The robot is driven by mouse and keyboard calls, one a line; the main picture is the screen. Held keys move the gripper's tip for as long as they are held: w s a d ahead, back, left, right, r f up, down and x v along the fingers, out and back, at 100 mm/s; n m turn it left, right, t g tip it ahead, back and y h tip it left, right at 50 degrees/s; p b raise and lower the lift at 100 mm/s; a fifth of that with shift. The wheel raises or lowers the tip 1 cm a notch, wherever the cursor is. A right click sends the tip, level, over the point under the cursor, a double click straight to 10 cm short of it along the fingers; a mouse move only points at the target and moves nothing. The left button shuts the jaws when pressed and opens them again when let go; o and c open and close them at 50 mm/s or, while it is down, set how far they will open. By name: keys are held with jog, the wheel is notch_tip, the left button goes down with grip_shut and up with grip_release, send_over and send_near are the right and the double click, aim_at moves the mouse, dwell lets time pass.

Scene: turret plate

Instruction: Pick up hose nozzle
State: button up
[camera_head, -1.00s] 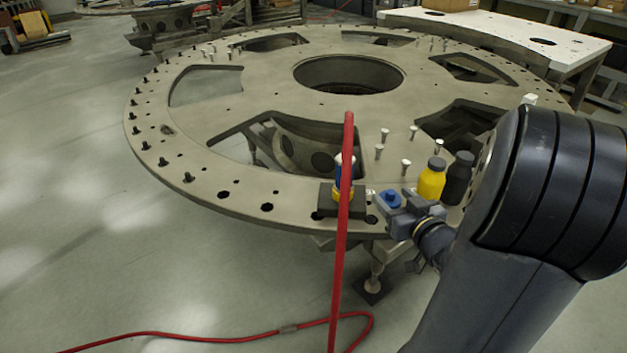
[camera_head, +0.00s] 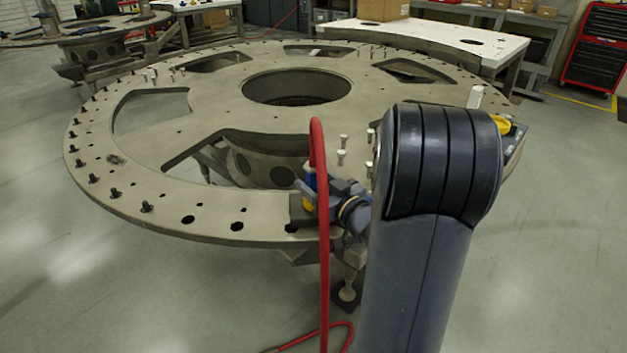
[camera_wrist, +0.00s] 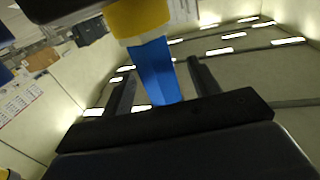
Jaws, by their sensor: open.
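The hose nozzle, with a blue part (camera_head: 309,180) and a yellow part (camera_head: 307,203), stands at the near edge of the turret plate (camera_head: 150,195), beside a dark block (camera_head: 298,212). The red hose (camera_head: 323,255) arches over it and hides part of it. My gripper (camera_head: 330,190) is open, close against the nozzle's right side. In the wrist view, the nozzle's blue part (camera_wrist: 154,75) shows between the two spread fingers of my gripper (camera_wrist: 161,66), with its yellow part (camera_wrist: 138,20) above. I cannot tell whether the fingers touch it.
Several pale bolts (camera_head: 341,157) stand on the plate behind the nozzle. A yellow-topped item (camera_head: 507,127) shows partly behind my arm. A white table (camera_head: 440,40) with a cardboard box (camera_head: 384,9) stands at the back. The floor at the left is clear.

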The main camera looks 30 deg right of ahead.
aim_at(310, 176)
jog(key=shift+w+a, duration=0.15)
jog(key=shift+w, duration=0.65)
jog(key=shift+w+a, duration=0.1)
jog(key=shift+w, duration=0.65)
jog(key=shift+c, duration=0.4)
jog(key=c, duration=1.2)
